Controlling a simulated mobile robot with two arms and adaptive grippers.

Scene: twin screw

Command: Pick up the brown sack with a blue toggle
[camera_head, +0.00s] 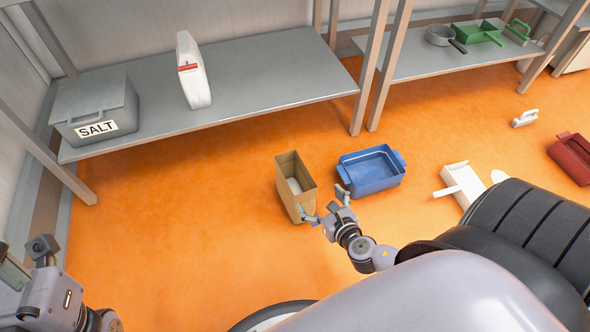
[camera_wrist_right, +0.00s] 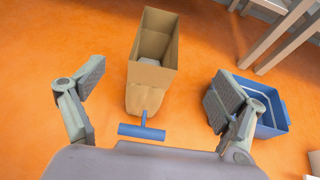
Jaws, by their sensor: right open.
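The brown sack (camera_head: 294,190) stands upright and open-topped on the orange floor, with something pale inside. In the right wrist view the sack (camera_wrist_right: 150,75) has a blue toggle (camera_wrist_right: 141,133) at its near lower side. My right gripper (camera_head: 326,207) is open beside the sack's near right side. In the wrist view its fingers (camera_wrist_right: 152,108) are spread on either side of the toggle, without holding it. My left gripper (camera_head: 27,258) is at the left edge, far from the sack, its fingers apart and partly cut off.
A blue bin (camera_head: 372,186) stands just right of the sack. A white box (camera_head: 463,185) and a red bin (camera_head: 573,155) are farther right. The floor left of the brown sack is clear.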

